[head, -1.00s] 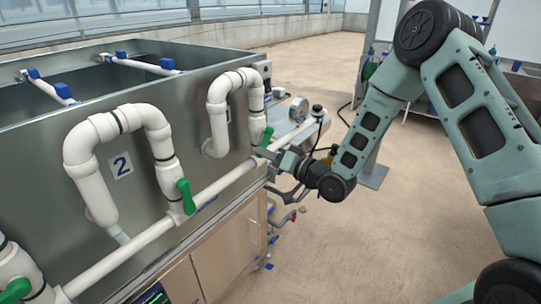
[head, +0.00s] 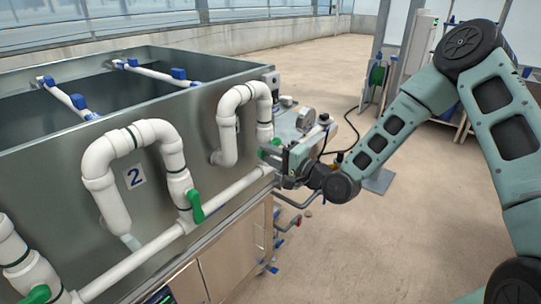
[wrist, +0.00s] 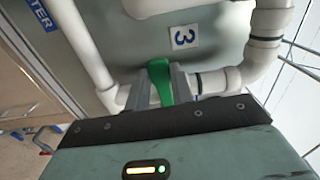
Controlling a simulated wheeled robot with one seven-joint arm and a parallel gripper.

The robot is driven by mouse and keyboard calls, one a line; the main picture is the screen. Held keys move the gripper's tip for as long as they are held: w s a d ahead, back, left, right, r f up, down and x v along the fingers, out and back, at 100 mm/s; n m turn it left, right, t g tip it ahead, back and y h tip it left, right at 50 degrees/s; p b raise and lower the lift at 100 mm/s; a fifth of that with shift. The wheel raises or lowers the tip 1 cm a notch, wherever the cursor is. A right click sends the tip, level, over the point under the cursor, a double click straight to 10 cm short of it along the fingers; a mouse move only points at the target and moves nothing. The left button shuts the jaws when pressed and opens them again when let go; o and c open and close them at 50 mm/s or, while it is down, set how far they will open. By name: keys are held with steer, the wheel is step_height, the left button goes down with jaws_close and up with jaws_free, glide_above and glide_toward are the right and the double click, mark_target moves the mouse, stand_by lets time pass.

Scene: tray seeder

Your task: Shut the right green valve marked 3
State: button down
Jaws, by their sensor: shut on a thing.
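The green valve handle under the number 3 plate shows in the wrist view (wrist: 158,72), upright in the picture between my two grey fingers. My gripper (wrist: 160,88) is shut on it. The plate marked 3 (wrist: 184,37) is on the tank wall just beyond. In the head view my gripper (head: 268,152) is at the foot of the far white pipe loop (head: 228,115). Only a small green bit of the valve (head: 277,142) shows there; my gripper hides the rest.
The number 2 valve (head: 195,205) has a green handle on the nearer loop, left of my gripper. A white pipe (head: 235,188) runs along the metal tank front (head: 160,210). A grey bent bar (head: 298,203) is below my gripper. Open floor lies to the right.

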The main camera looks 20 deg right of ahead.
steer(key=shift+r+m, duration=0.1)
steer(key=shift+m, duration=0.2)
steer(key=c, duration=1.2)
jaws_free()
steer(key=p+v, duration=0.3)
steer(key=v, duration=1.4)
steer(key=shift+s+d+p, duration=0.15)
steer(key=shift+d+p, duration=0.05)
steer(key=shift+p, duration=0.2)
steer(key=shift+r, duration=0.1)
